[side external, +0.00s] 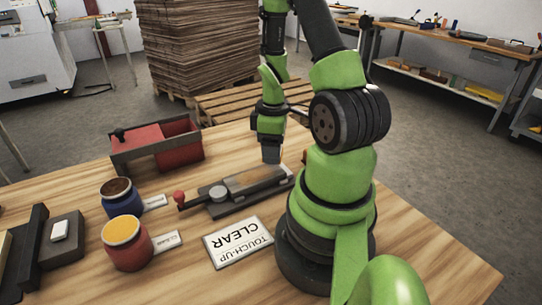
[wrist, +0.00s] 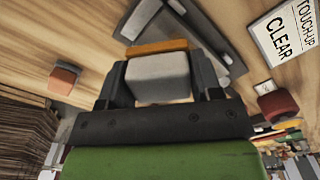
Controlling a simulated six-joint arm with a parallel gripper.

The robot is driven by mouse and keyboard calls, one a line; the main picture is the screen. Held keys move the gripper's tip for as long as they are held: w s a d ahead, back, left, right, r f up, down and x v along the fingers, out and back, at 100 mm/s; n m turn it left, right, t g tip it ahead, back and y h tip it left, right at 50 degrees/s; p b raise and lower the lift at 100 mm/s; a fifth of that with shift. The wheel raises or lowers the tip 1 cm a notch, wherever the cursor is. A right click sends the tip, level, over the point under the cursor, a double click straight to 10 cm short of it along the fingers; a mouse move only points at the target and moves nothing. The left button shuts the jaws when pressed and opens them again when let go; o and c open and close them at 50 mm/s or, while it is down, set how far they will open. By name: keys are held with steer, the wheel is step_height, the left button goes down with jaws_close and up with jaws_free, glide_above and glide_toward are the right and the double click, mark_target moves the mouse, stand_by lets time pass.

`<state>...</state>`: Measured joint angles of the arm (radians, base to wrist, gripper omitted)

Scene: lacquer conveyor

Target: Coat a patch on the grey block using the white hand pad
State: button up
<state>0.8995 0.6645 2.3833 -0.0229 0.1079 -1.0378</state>
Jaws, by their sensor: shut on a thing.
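My gripper (wrist: 160,76) is shut on a pale grey-white pad (wrist: 158,92) with an orange strip along its far edge. I take it for the white hand pad. In the side external view, my gripper (side external: 271,150) points down just above the right part of a dark clamp fixture (side external: 222,207) with a red-knobbed lever. A narrow piece (side external: 250,179) with a brownish top lies in the fixture. I cannot tell whether the pad touches it. A dark grey block (side external: 65,245) with a small white piece (side external: 60,230) on top stands at the left front.
A blue pot (side external: 118,207) and a red pot (side external: 128,252) with orange contents stand left of the fixture. A "TOUCH-UP CLEAR" sign (side external: 238,242) lies in front. A black-and-red tray (side external: 155,140) stands behind. A brownish-orange block (wrist: 64,79) shows in the wrist view.

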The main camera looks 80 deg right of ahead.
steer(key=shift+r, duration=2.3)
steer(key=w+a+r, duration=0.3)
steer(key=w+a, duration=0.3)
steer(key=a, duration=0.2)
steer(key=w+a+r+m, duration=0.1)
steer(key=w+a+r, duration=0.2)
steer(key=w+a, duration=0.4)
steer(key=shift+w+a, duration=0.25)
steer(key=shift+a, duration=0.95)
steer(key=shift+d, duration=0.1)
